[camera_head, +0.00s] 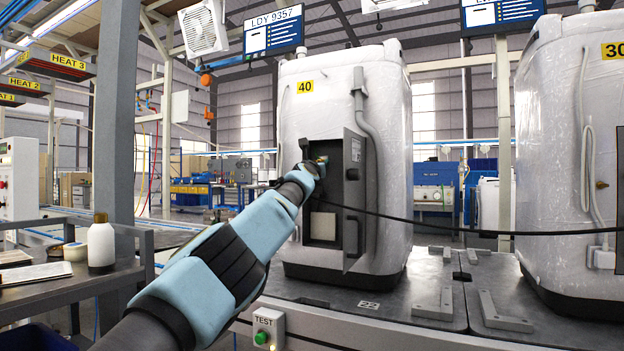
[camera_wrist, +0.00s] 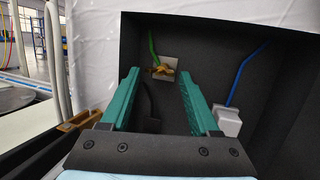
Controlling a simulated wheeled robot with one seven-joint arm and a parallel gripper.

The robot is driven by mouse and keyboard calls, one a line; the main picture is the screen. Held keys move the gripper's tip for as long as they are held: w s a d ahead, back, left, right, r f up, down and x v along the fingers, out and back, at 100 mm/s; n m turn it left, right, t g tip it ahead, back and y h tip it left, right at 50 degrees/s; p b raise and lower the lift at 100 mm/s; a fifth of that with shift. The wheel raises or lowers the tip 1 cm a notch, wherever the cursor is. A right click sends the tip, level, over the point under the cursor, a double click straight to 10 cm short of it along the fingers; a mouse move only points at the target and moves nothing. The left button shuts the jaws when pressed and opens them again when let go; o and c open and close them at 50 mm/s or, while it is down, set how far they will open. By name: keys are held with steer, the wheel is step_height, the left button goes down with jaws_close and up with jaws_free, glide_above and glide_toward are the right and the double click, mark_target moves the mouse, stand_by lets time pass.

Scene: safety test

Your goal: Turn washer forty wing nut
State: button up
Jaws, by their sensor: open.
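Washer forty (camera_head: 345,90) is a tall white wrapped unit with a yellow "40" label. Its front compartment stands open, with the grey door (camera_head: 354,195) swung out to the right. In the wrist view, the brass wing nut (camera_wrist: 163,69) sits on a light square plate at the back of the dark compartment, with a green wire running up from it. My gripper (camera_wrist: 160,80) is open and empty. Its two teal fingers point at the compartment's back wall, with the wing nut showing between and beyond their tips.
A blue wire runs to a grey connector box (camera_wrist: 228,121) right of the fingers. A black cable (camera_head: 430,222) stretches right from near my wrist. A green-button TEST box (camera_head: 268,328) is on the platform front. A workbench with a white bottle (camera_head: 101,245) stands left.

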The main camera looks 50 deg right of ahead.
steer(key=b+v, duration=1)
steer(key=b, duration=0.6)
steer(key=shift+b, duration=0.3)
steer(key=shift+w, duration=0.1)
